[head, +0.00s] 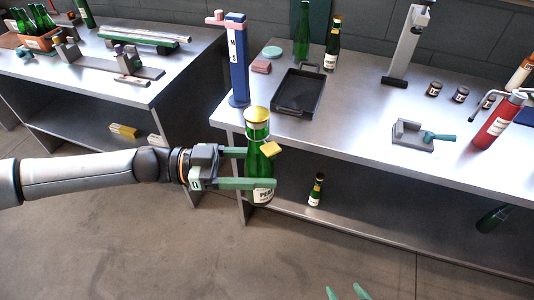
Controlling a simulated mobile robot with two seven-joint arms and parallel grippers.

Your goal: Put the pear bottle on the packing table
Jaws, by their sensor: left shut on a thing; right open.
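The pear bottle (251,167) is green, with a gold top and a pale label whose visible letters begin "PE". My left gripper (262,167) is shut around its body and holds it upright, in front of the left end of the right-hand table (350,122). A small yellow piece (271,149) shows beside its neck. My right gripper (348,293) is open and empty at the bottom edge; only its green fingertips show. Another table (150,88) stands at the left. I cannot tell from markings which table is the packing table.
The right-hand table carries a blue post (238,62), a black tray (298,92), bottles (332,48), a grey fixture (408,135) and a red extinguisher (497,120). A small bottle (316,190) stands on its lower shelf. Bare tabletop lies right of the tray.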

